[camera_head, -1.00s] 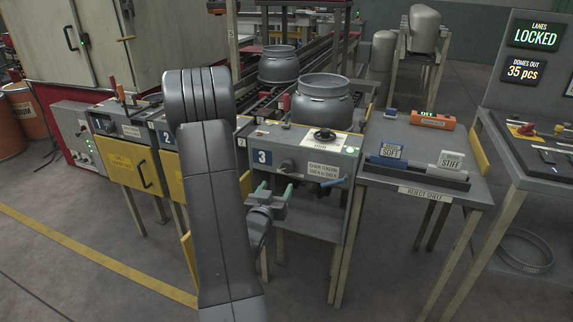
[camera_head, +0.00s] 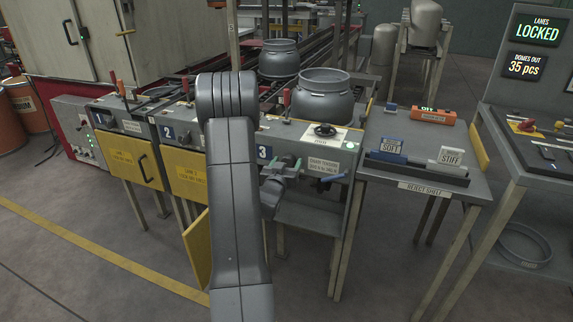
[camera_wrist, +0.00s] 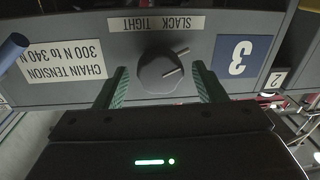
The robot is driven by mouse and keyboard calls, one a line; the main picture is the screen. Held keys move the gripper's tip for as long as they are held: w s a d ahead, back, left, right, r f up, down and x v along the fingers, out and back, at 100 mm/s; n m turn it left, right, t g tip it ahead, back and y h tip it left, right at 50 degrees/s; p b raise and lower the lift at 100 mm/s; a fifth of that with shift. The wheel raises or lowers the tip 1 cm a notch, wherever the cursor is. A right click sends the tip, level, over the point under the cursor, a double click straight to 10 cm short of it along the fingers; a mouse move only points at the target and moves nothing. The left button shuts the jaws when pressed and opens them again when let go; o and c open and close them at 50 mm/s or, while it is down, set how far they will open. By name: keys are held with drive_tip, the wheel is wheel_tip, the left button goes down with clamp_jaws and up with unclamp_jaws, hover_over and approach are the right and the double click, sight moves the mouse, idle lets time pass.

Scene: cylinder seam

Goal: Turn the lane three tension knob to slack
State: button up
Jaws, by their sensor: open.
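The lane three tension knob (camera_wrist: 160,72) is a dark round knob with a light pointer line. The wrist view is upside down and shows the "SLACK TIGHT" label (camera_wrist: 155,24) by the knob. The pointer line slants toward the side with the 3 plate. My gripper (camera_wrist: 158,88) has its green fingers open, one on each side of the knob, with gaps visible. In the head view my gripper (camera_head: 289,168) is in front of the panel and hides the knob.
A "CHAIN TENSION 300 N to 340 N" label (camera_wrist: 67,62) and a blue handle (camera_wrist: 12,46) are beside the knob. The reject shelf (camera_head: 425,188) stands to the right. A grey dome (camera_head: 325,95) sits behind the lane three panel.

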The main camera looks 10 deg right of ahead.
drive_tip(key=c, duration=1)
drive_tip(key=shift+o, duration=0.2)
drive_tip(key=shift+f+n+b, duration=0.1)
drive_tip(key=shift+n+b, duration=0.3)
drive_tip(key=shift+b, duration=0.1)
drive_tip(key=o, duration=1)
drive_tip(key=shift+c, duration=0.2)
drive_tip(key=v, duration=1.4)
drive_tip(key=shift+r+b, duration=0.2)
drive_tip(key=shift+b, duration=0.2)
